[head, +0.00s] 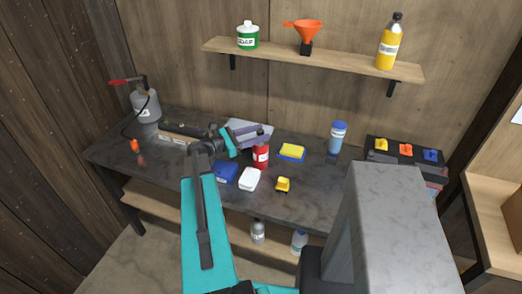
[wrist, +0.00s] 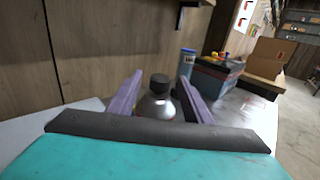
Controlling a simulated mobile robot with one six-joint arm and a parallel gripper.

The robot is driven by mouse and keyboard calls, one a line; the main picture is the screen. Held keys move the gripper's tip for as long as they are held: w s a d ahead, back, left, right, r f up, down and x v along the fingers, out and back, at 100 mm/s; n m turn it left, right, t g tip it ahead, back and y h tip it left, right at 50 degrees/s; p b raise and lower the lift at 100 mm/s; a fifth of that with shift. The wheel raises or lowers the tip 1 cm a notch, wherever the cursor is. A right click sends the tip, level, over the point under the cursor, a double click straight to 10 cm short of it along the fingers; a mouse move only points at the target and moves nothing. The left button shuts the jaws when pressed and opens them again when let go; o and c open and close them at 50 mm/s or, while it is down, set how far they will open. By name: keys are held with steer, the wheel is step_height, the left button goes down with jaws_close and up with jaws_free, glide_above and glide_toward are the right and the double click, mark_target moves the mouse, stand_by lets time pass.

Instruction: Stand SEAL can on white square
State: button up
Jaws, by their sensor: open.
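A red can (head: 261,157) with a dark cap and a pale label stands upright on the dark bench. Its lettering is too small to read. My gripper (head: 252,136) is open at the can's upper part. In the wrist view a silver-shouldered can (wrist: 157,106) with a black cap stands between the two purple fingers of my gripper (wrist: 158,88), with gaps visible at both sides.
The shelf (head: 345,65) overhangs the back.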

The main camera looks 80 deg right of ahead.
steer(key=shift+s+d, duration=0.3)
steer(key=shift+s, duration=0.15)
